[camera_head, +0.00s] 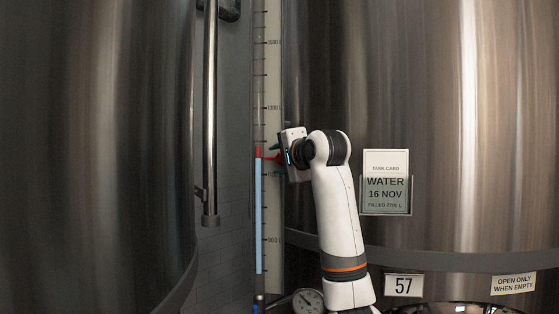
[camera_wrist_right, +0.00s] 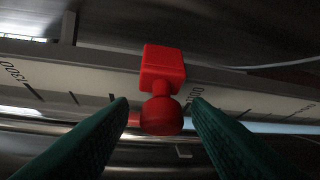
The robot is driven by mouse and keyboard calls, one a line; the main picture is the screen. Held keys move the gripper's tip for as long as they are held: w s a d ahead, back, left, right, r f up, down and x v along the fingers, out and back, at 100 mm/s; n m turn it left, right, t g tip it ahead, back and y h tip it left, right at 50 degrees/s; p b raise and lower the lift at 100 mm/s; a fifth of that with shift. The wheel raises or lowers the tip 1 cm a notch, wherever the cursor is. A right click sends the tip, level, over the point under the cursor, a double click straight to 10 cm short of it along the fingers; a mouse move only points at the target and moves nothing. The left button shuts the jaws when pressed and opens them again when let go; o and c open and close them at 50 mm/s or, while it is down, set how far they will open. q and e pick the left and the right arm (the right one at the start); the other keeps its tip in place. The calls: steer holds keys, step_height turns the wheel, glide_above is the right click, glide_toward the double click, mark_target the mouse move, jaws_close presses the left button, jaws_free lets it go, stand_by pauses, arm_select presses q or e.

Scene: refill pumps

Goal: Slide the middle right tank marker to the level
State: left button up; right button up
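The red tank marker (camera_wrist_right: 163,68) is a block with a round knob, set on the pale scale strip (camera_head: 273,210). In the head view, red parts of it show beside my right gripper, close to the top of the blue liquid column (camera_head: 259,215). The exact offset from the level is too small to tell. My right gripper (camera_head: 277,159) is at the scale, its teal fingers spread above and below the marker. In the wrist view, the right gripper's fingers (camera_wrist_right: 160,104) stand on both sides of the knob, with gaps showing. My left gripper is out of view.
A large steel tank (camera_head: 440,80) with a water card (camera_head: 387,182) stands right of the scale; another tank (camera_head: 100,120) stands left. A vertical metal pipe (camera_head: 210,110) runs left of the scale.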

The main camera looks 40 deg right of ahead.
steer(key=shift+s+a, duration=0.1)
steer(key=shift+s, duration=0.25)
steer(key=b+v, duration=0.3)
steer(key=v, duration=0.8)
steer(key=shift+b, duration=0.3)
steer(key=shift+s+f, duration=0.1)
